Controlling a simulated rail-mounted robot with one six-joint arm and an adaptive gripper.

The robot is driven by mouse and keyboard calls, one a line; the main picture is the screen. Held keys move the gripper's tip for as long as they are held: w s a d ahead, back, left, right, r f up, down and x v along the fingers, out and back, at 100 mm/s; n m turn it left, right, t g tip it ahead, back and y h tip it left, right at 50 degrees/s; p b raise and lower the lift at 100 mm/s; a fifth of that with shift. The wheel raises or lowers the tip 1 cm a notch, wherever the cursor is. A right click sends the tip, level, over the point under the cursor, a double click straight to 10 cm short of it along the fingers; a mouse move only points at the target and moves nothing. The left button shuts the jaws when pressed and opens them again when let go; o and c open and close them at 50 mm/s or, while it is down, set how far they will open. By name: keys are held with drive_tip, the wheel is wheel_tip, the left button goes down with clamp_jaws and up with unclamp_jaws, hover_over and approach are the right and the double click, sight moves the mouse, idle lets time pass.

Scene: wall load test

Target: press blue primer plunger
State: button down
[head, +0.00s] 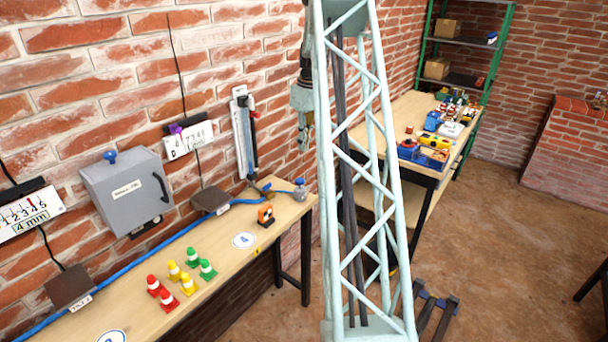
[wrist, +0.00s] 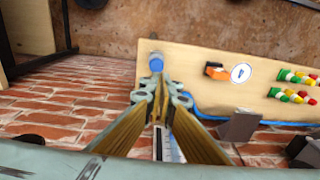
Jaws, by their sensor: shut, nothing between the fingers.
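A blue plunger knob (head: 299,181) stands on a small grey cylinder at the far right end of the near wooden bench. In the wrist view the blue knob (wrist: 156,65) shows just beyond my fingertips, near the bench corner. My gripper (head: 304,142) hangs above the bench end, pointing down, and is partly hidden by my lattice column. In the wrist view my gripper (wrist: 164,96) has its fingers together with nothing between them. The knob and fingertips look apart.
A grey box (head: 127,188) with another blue knob (head: 109,157) is on the brick wall. Coloured cones (head: 185,281), an orange device (head: 265,214) and a blue hose (head: 130,266) lie on the bench (head: 215,262). A second table (head: 385,130) stands behind my column.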

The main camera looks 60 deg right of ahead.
sight(303, 180)
drive_tip(key=shift+s+d+f, duration=0.25)
drive_tip(key=shift+d+f, duration=0.2)
drive_tip(key=shift+d, duration=0.25)
drive_tip(key=shift+f, duration=0.15)
drive_tip(key=f, duration=0.9)
drive_tip(key=w+f, duration=0.1)
drive_tip(key=f, duration=0.3)
drive_tip(key=shift+w+a+f+p, duration=0.1)
drive_tip(key=shift+a+f+p, duration=0.15)
drive_tip(key=shift+f+p, duration=0.05)
